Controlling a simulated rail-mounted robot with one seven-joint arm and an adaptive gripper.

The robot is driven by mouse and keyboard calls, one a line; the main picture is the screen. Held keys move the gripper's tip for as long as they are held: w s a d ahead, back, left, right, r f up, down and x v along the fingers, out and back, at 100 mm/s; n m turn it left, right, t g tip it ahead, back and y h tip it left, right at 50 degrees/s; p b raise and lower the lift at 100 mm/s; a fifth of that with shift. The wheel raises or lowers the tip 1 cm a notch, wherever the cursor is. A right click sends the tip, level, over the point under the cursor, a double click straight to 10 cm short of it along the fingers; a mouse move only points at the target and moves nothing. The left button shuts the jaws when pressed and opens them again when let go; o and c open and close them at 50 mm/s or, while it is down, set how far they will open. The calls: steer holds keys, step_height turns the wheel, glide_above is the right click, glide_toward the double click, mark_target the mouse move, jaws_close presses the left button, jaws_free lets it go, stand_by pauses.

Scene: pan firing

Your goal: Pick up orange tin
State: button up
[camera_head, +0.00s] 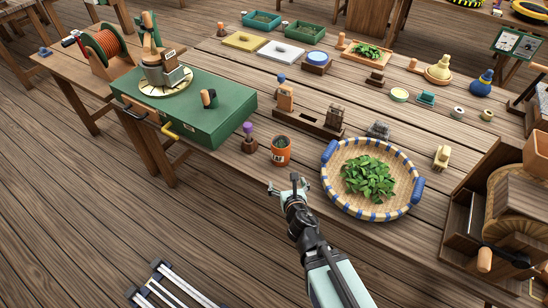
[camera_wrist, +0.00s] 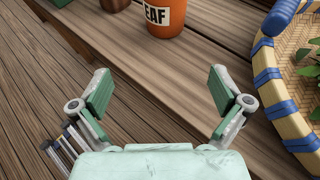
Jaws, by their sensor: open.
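The orange tin (camera_head: 281,152) stands upright on the wooden table near its front edge, left of the leaf basket, with dark contents in its open top. In the wrist view the orange tin (camera_wrist: 165,17) shows at the top, with a white label reading "EAF" and its upper part cut off. My gripper (camera_head: 289,187) is just in front of the tin, over the table's front edge. In the wrist view my gripper (camera_wrist: 158,88) has its two green-padded fingers wide apart with nothing between them. The tin is ahead of the fingertips, apart from them.
A round woven basket (camera_head: 327,183) with blue wrappings holds green leaves (camera_head: 368,178) close to the right of my gripper. A purple-topped wooden stamp (camera_head: 249,139) stands left of the tin. A green case (camera_head: 205,124) is farther left. A wooden rack (camera_head: 310,126) is behind.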

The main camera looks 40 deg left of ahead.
mark_target(283, 161)
steer(key=shift+w+r, duration=0.5)
steer(key=b+x, duration=0.2)
steer(key=b, duration=0.2)
steer(key=shift+w+a+f, duration=0.2)
steer(key=shift+w+f, duration=0.05)
steer(key=x, duration=0.9)
steer(key=shift+w+r+p, duration=0.1)
steer(key=shift+r+p, duration=0.1)
steer(key=shift+p, duration=0.1)
steer(key=shift+x, duration=2.9)
steer(key=c, duration=1.2)
